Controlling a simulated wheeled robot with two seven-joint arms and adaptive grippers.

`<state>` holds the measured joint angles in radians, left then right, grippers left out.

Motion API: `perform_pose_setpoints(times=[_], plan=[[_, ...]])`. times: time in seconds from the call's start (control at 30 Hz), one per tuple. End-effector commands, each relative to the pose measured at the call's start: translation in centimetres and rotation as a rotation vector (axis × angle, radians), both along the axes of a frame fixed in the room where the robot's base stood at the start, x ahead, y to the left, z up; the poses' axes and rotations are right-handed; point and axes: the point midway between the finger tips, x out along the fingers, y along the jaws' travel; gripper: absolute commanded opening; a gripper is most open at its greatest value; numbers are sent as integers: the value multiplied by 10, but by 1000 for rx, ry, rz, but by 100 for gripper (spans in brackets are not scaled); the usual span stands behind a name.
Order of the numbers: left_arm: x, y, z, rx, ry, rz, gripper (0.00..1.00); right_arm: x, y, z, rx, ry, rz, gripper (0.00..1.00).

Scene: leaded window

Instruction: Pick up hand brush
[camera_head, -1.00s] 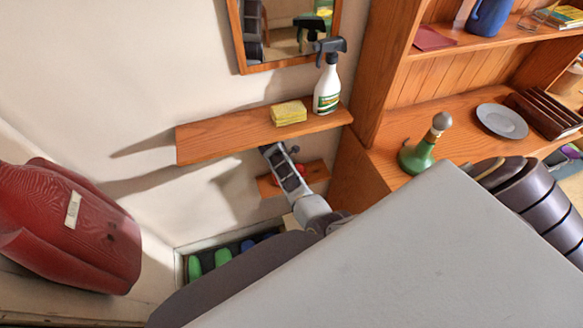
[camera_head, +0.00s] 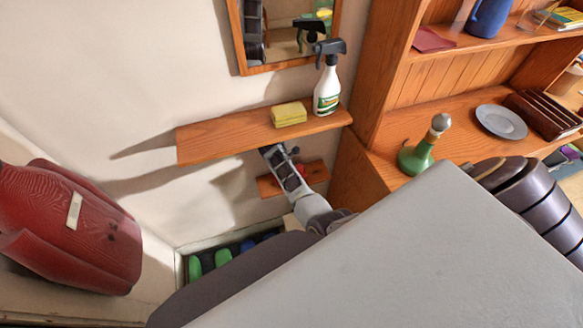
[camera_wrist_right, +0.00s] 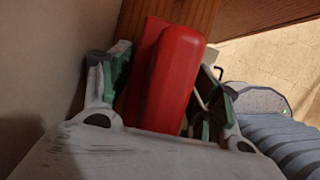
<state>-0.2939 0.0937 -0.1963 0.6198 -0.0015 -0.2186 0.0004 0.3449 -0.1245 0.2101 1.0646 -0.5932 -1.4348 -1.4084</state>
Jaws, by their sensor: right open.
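The red object, which I take to be the hand brush (camera_wrist_right: 172,80), lies on the small lower wooden shelf. In the right wrist view it is between the two fingers of my right gripper (camera_wrist_right: 163,82), which is open around it. I cannot tell whether the fingers touch it. In the head view my right gripper (camera_head: 279,154) is at the lower shelf, and only a bit of red (camera_head: 301,171) shows beside it. The rest of the brush is hidden there. My left gripper is not in view.
The upper shelf (camera_head: 225,137), just above my right gripper, carries a yellow sponge (camera_head: 289,114) and a spray bottle (camera_head: 327,85). A wooden cabinet (camera_head: 355,175) stands close on the right, with a green bottle (camera_head: 418,155) on it. The wall is close behind.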

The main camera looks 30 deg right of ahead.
Motion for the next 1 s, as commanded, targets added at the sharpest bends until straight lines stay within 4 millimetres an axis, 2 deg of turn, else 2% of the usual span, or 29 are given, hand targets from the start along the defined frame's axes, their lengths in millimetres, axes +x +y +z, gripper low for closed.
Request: perform_pose_setpoints(times=[0.37,0.7,1.0], plan=[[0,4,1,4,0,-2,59,0,0,-1,0,0,0,62],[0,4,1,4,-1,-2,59,0,0,-1,0,0,0,24],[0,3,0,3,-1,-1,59,0,0,-1,0,0,0,24]])
